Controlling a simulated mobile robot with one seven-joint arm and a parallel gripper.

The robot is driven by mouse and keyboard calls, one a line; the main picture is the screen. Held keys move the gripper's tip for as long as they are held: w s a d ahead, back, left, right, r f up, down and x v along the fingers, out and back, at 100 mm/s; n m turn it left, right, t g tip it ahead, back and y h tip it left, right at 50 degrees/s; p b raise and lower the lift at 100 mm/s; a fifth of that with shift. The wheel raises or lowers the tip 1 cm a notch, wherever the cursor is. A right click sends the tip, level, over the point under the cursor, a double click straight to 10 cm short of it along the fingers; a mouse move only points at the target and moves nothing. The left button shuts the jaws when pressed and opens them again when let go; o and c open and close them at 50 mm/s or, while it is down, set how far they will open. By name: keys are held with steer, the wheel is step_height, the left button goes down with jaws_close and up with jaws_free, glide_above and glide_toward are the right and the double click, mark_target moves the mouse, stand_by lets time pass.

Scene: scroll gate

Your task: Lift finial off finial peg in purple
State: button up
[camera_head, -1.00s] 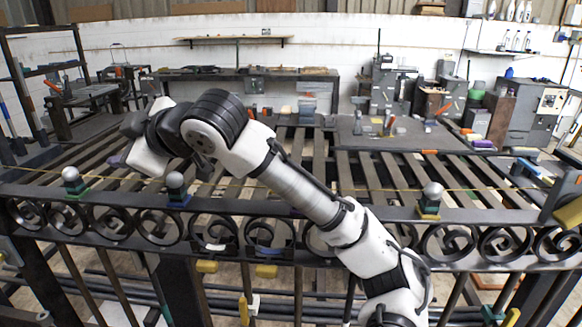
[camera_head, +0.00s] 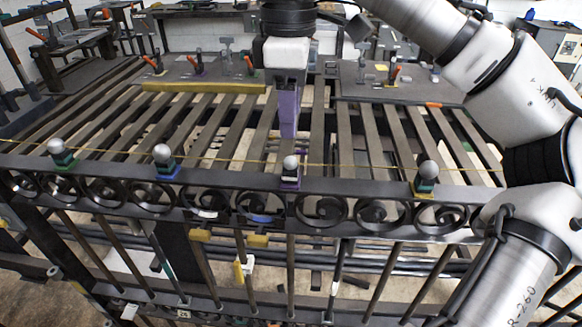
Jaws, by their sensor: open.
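The finial in purple (camera_head: 291,163) is a small silver ball on a dark collar. It stands upright on its peg with a purple base (camera_head: 290,183) on the top rail of the scroll gate (camera_head: 330,191). My gripper (camera_head: 288,134) points down with purple-coloured fingers, in line with this finial and a little above it in the picture. It is open and holds nothing; the gap between the fingers is hard to see from here. Its exact distance from the finial cannot be told.
Similar silver-ball finials stand on the rail: one on green (camera_head: 57,150), one on blue (camera_head: 163,155) and one on yellow (camera_head: 428,172). A thin yellow line (camera_head: 225,159) runs along the rail near them. Slatted bench tops (camera_head: 200,125) lie behind the gate.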

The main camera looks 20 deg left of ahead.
mark_target(290, 158)
steer(key=shift+f+p, duration=0.5)
steer(key=shift+f, duration=4.2)
steer(key=shift+c, duration=0.2)
jaws_close()
steer(key=shift+r, duration=0.15)
